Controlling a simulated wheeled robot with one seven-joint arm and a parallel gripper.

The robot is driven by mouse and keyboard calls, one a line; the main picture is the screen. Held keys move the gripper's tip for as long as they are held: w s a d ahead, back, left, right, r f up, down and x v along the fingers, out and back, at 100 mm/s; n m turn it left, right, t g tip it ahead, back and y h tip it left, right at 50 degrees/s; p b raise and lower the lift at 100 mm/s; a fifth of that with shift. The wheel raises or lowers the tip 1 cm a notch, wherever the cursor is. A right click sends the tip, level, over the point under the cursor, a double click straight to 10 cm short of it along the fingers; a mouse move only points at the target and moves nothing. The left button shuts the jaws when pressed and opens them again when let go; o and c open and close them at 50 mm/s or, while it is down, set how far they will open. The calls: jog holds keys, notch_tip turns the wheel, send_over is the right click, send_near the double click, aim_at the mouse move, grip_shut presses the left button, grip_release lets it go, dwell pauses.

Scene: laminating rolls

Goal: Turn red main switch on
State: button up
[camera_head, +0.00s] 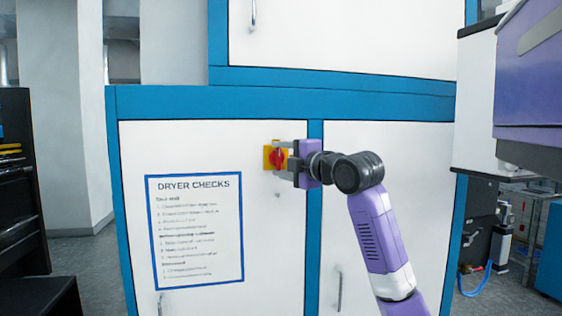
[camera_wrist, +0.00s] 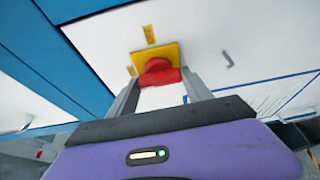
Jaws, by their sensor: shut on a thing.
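The red main switch (camera_head: 277,158) is a red rotary knob on a yellow plate (camera_head: 268,151), fixed to the white cabinet door left of the blue post. In the wrist view the red knob (camera_wrist: 159,73) shows in front of its yellow plate (camera_wrist: 172,53). My gripper (camera_head: 281,157) reaches in from the right at the switch, with one finger above and one below the knob. In the wrist view my gripper's fingers (camera_wrist: 160,88) stand on either side of the knob, shut on it. The fingers partly hide the switch in the head view.
A blue-framed "DRYER CHECKS" sheet (camera_head: 196,232) is on the same door, left of and below the switch. Door handles (camera_head: 339,291) stick out low down. A dark tool cabinet (camera_head: 20,185) stands at the far left.

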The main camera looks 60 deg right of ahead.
dwell(0.3)
jog(key=o, duration=1.4)
jog(key=shift+c, duration=0.2)
jog(key=b+v, duration=0.1)
jog(key=v, duration=0.6)
jog(key=shift+s+a, duration=0.15)
jog(key=shift+s, duration=0.2)
